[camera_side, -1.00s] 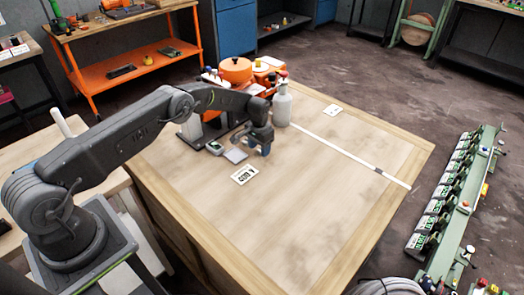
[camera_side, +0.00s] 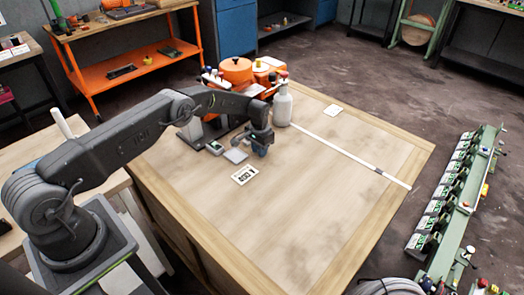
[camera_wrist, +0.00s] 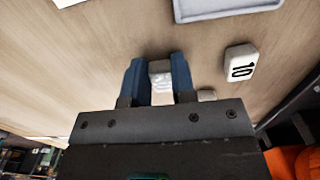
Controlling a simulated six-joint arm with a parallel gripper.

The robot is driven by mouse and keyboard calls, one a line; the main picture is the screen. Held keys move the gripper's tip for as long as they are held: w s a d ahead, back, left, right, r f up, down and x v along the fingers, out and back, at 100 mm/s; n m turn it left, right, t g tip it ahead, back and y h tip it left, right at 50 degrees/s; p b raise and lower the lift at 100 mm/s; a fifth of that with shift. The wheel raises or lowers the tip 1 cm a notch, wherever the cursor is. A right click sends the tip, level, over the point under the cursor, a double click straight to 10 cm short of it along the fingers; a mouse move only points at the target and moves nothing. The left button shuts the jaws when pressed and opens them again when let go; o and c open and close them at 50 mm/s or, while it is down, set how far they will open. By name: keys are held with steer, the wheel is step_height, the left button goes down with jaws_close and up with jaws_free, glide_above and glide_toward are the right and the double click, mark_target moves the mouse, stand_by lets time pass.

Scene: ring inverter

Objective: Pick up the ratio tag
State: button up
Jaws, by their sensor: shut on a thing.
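My gripper (camera_wrist: 158,80) has blue fingers and is shut on a small pale tag (camera_wrist: 160,73), seen between the fingertips in the wrist view. Its face is not legible, so I cannot read which ratio it bears. Another white tag marked "10" (camera_wrist: 240,65) lies on the wood to the right of the fingers. A smaller pale piece (camera_wrist: 206,95) shows just right of the right finger, partly hidden by my gripper body. In the side view my gripper (camera_side: 261,150) is low over the table, and the held tag cannot be made out there.
A printed white card (camera_side: 244,176) lies nearer. A grey bottle (camera_side: 282,105) and orange equipment (camera_side: 236,70) stand behind. The table's front right is clear.

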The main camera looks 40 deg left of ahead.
steer(key=shift+r, duration=0.6)
step_height(320, 180, up, 3)
steer(key=shift+w, duration=0.1)
steer(key=s+a+r, duration=0.7)
steer(key=a, duration=0.2)
steer(key=s+d+r, duration=0.3)
steer(key=s+d, duration=0.4)
steer(key=s, duration=0.1)
steer(key=s+d+r, duration=0.3)
steer(key=s+d, duration=0.4)
steer(key=d, duration=0.1)
steer(key=w+a+f, duration=0.3)
steer(key=w+a, duration=0.2)
steer(key=w, duration=0.3)
steer(key=w+a+f, duration=0.3)
steer(key=w+a, duration=0.3)
steer(key=w, duration=0.2)
glide_above(270, 160)
step_height(270, 160, down, 7)
steer(key=shift+r, duration=0.1)
steer(key=shift+f, duration=2.05)
